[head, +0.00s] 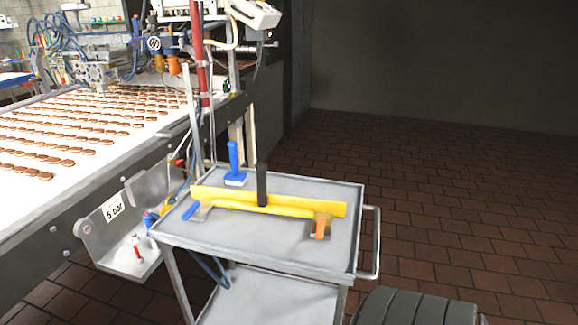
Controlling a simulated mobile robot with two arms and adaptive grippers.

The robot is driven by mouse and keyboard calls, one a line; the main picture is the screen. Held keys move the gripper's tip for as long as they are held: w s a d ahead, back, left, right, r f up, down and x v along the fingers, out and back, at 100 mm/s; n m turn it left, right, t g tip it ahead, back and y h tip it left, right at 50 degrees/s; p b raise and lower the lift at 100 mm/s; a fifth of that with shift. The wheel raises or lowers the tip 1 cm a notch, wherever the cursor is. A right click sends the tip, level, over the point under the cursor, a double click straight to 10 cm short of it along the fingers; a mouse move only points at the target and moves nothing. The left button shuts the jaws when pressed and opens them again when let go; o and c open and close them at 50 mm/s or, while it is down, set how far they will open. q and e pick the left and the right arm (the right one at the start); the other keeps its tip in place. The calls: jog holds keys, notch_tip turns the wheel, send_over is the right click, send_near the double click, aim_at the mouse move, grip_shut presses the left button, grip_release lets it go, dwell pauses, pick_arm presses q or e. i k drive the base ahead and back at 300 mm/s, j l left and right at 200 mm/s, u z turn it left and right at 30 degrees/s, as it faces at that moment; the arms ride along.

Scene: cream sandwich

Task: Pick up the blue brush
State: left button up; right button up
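The blue brush (234,163) stands on the top shelf of a grey metal cart (280,256), near its back left corner. Its blue handle points up, and its base shows a pale lower edge. It stands just behind a long yellow tool (300,205) with an upright black handle (262,185).
A scraper with a blue handle (191,211) and one with an orange handle (320,229) lie by the yellow tool. A conveyor (60,115) with rows of brown biscuits runs along the left, close to the cart. The tiled floor (450,190) at right is clear.

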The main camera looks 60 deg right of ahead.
aim_at(234, 177)
jog(key=z, duration=1.5)
